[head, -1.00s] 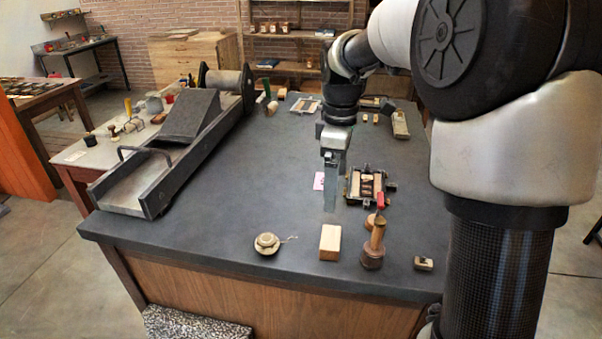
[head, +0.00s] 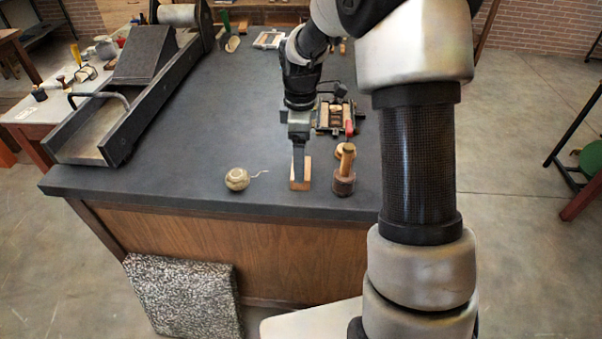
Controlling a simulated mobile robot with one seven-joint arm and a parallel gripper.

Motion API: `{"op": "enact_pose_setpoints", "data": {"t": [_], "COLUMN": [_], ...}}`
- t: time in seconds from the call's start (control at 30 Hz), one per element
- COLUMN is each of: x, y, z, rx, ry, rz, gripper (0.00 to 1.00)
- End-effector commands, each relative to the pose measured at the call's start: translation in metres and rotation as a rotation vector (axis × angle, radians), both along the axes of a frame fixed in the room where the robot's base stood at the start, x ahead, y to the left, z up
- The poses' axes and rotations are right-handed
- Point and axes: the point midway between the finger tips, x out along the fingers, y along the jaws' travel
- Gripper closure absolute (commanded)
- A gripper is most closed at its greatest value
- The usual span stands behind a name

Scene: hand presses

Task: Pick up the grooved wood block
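A pale wood block (head: 307,169) lies near the front edge of the dark table; I cannot make out a groove in it at this size. My gripper (head: 298,179) points down at the block, and its fingers cover the block's left and middle part. The block's right side and front end show around the fingers. I cannot tell whether the fingers touch the block or how far apart they are.
A wooden-handled tool (head: 344,172) stands just right of the block. A ball of string (head: 237,179) lies to the left. Behind are a small framed tray of type (head: 322,117) and a large press bed (head: 117,130). The table middle is clear.

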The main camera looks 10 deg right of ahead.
Motion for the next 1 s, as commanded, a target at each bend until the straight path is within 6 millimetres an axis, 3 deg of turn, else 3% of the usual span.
{"op": "enact_pose_setpoints", "data": {"t": [0.3, 0.57, 0.67, 0.87, 1.0], "x": [-0.003, -0.002, -0.002, -0.002, -0.002], "y": [-0.001, -0.001, -0.001, -0.001, -0.001], "z": [-0.044, -0.048, -0.048, -0.048, -0.048], "rx": [0.0, 0.0, 0.0, 0.0, 0.0], "ry": [0.003, 0.0, 0.001, 0.001, 0.0], "rz": [0.0, -0.001, -0.001, -0.001, -0.001], "gripper": [0.08, 0.08, 0.2, 0.53, 0.55]}}
